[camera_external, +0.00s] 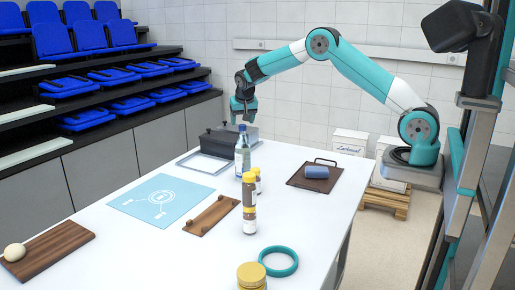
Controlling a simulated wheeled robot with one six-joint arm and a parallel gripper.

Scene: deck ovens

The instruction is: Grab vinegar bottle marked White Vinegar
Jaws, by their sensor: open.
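A tall clear bottle (242,157) with a blue cap and a pale label stands upright on the white table. Its label is too small to read, so I cannot confirm that it says White Vinegar. My gripper (243,119) points down and is open, with nothing visible between its fingers. In the picture it is just above the bottle's cap. I cannot tell from this one view whether it is over the bottle or behind it.
A blue roll (316,172) rests on a brown board (300,180) at right.

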